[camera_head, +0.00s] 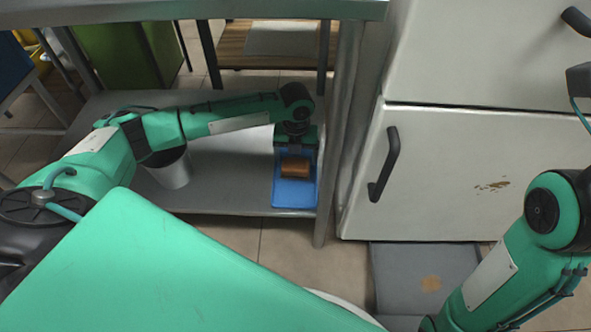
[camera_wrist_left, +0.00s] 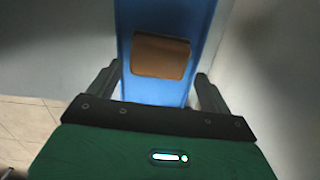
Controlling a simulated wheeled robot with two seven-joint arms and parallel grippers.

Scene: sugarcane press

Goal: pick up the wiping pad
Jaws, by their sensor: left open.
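The wiping pad (camera_head: 295,167) looks like a small brown-orange block. It lies on a blue tray (camera_head: 293,194) at the right end of the metal lower shelf. My left gripper (camera_head: 296,156) points down just above and behind the pad in the head view. In the left wrist view, the pad (camera_wrist_left: 160,56) shows ahead between the two spread fingers of my left gripper (camera_wrist_left: 160,72), with blue tray surface around it. The fingers are open and nothing is held. My right arm shows at the right, but its gripper cannot be made out.
A whitish bucket (camera_head: 170,172) stands on the shelf (camera_head: 235,190) under my left arm. A table leg (camera_head: 339,140) and a white fridge (camera_head: 450,165) with a dark handle bound the right side. The tabletop (camera_head: 200,12) hangs above.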

